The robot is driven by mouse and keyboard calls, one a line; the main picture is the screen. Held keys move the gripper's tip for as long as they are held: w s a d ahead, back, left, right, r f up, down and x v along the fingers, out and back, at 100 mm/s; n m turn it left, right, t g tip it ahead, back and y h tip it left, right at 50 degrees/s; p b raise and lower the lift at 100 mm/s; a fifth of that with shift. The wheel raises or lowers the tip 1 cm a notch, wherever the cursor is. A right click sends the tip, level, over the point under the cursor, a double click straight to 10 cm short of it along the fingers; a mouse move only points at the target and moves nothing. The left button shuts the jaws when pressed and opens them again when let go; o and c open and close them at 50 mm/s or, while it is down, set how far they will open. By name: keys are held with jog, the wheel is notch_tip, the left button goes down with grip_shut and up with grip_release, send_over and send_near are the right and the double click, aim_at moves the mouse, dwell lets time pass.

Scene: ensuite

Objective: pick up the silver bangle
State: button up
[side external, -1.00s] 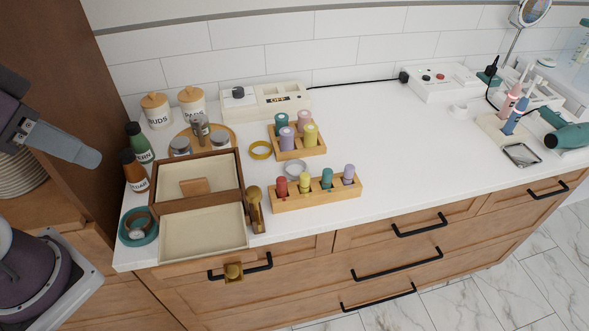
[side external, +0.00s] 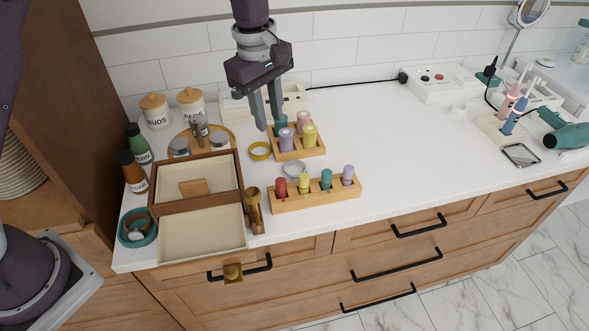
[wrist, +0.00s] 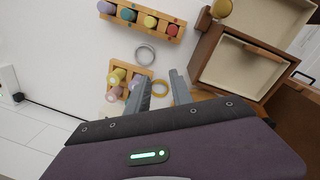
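The silver bangle (side external: 293,169) lies flat on the white counter between the two wooden peg racks. It also shows in the wrist view (wrist: 145,54), beyond my fingertips. A gold bangle (side external: 260,150) lies behind and to the left of it; in the wrist view the gold ring (wrist: 159,88) sits between my fingers. My gripper (side external: 270,126) is above the counter, fingers pointing down, behind the silver bangle and near the back rack. The fingers (wrist: 161,78) are apart with nothing held between them.
The back rack (side external: 300,152) and front rack (side external: 316,198) hold upright colored rolls close to the bangle. An open jewelry box (side external: 203,235) and a brass-colored object (side external: 255,210) stand left. Jars and bottles stand behind the box.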

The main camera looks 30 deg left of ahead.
aim_at(289, 175)
jog(key=w+d+f+n, duration=0.1)
jog(key=f, duration=0.4)
jog(key=w+f+n, duration=0.1)
jog(key=f, duration=0.5)
jog(key=w+d+f+n+g, duration=0.1)
jog(key=f, duration=0.5)
jog(key=shift+d, duration=0.3)
grip_shut()
